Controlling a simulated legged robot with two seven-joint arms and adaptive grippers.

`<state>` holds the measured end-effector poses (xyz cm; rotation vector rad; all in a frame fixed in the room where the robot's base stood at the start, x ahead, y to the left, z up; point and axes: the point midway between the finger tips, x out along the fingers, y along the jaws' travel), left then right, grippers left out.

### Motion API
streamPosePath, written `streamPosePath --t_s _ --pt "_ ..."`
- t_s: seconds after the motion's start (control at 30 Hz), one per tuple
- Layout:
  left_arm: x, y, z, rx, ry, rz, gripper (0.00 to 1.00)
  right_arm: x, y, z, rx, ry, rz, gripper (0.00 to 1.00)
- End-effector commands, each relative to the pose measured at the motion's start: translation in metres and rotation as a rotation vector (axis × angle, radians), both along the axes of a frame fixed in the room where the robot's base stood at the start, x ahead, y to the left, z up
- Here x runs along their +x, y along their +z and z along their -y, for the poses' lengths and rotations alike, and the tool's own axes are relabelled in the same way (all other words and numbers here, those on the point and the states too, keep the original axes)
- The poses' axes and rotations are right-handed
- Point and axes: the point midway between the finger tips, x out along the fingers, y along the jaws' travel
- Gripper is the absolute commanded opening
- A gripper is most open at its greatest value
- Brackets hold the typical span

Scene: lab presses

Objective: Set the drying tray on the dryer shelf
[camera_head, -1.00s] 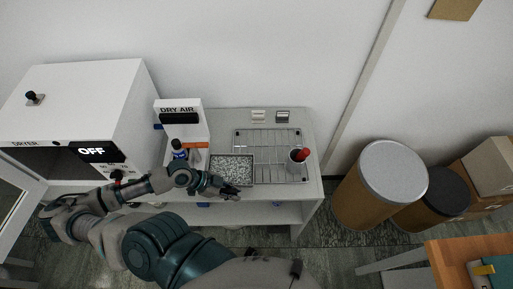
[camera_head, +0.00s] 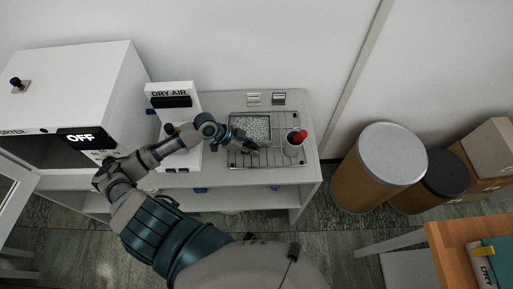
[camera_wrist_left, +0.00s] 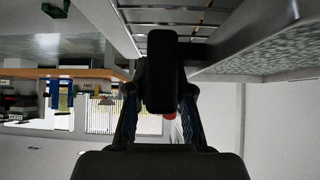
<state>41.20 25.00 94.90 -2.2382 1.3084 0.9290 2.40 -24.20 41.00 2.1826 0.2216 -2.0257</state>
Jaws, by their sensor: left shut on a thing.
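The drying tray (camera_head: 262,124), a shallow grey metal tray full of pale granules, is at the wire rack (camera_head: 284,161) on the bench in the head view. I cannot tell whether it rests on the rack or hangs just above it. My left gripper (camera_head: 249,145) is shut on the tray's near edge. In the left wrist view the gripper (camera_wrist_left: 162,72) shows close up, with the tray (camera_wrist_left: 278,50) and its granules at the upper right. The dryer (camera_head: 75,75), a white box with an OFF display, stands at the left with its dark opening showing. Its shelf cannot be made out.
A DRY AIR unit (camera_head: 174,98) stands between dryer and rack, partly behind my arm. A cup with a red top (camera_head: 295,145) stands on the rack's right side. Two small blocks (camera_head: 266,99) lie behind. The dryer's open door (camera_head: 14,195) is at far left. Drums (camera_head: 385,165) stand right.

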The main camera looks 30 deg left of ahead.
Motion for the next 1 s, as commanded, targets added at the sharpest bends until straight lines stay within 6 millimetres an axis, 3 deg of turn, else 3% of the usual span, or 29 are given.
streamPosePath --t_s 0.17,0.33,0.6,0.63,0.7,1.0 --pt "0.023 0.0 0.002 -0.005 0.001 0.004 0.0 0.001 0.002 0.0 -0.001 0.0 0.001 0.4" --pt "0.021 -0.027 0.001 -0.002 0.001 -0.004 0.0 0.003 0.011 0.0 0.0 0.0 0.004 0.4" --pt "0.021 -0.034 0.001 0.0 0.0 0.0 0.0 0.004 0.01 0.0 -0.001 0.0 0.006 0.4" --pt "0.021 -0.034 0.001 0.001 0.001 -0.001 0.28 0.004 0.01 0.0 -0.001 0.0 0.006 0.4" --pt "0.021 -0.034 0.001 0.001 0.001 -0.001 0.45 0.004 0.01 0.0 -0.001 0.0 0.006 0.4" --pt "0.021 -0.034 0.001 0.001 0.0 0.0 0.45 0.005 0.01 0.0 0.0 0.0 0.007 0.4"
